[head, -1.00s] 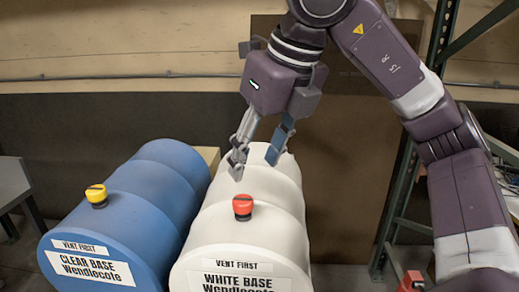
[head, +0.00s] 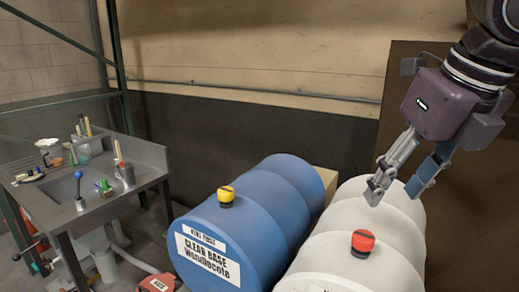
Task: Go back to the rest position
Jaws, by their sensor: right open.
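My right gripper (head: 398,193) hangs at the upper right in the head view, above the white barrel (head: 335,252). Its two fingers are apart and nothing is between them. The white barrel has a red cap (head: 363,241) on top, a little below and left of the fingertips and apart from them. The blue barrel (head: 285,195) lies to the left of the white one, with a yellow cap (head: 226,195) and a label reading "CLEAR BASE". My left gripper does not show.
A dark workbench (head: 145,160) with a sink, a blue-knobbed lever, brushes and cups stands at the left. A green metal rack frame (head: 118,100) rises behind it. A red-and-grey object (head: 158,283) is at the bottom. A wall closes off the back.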

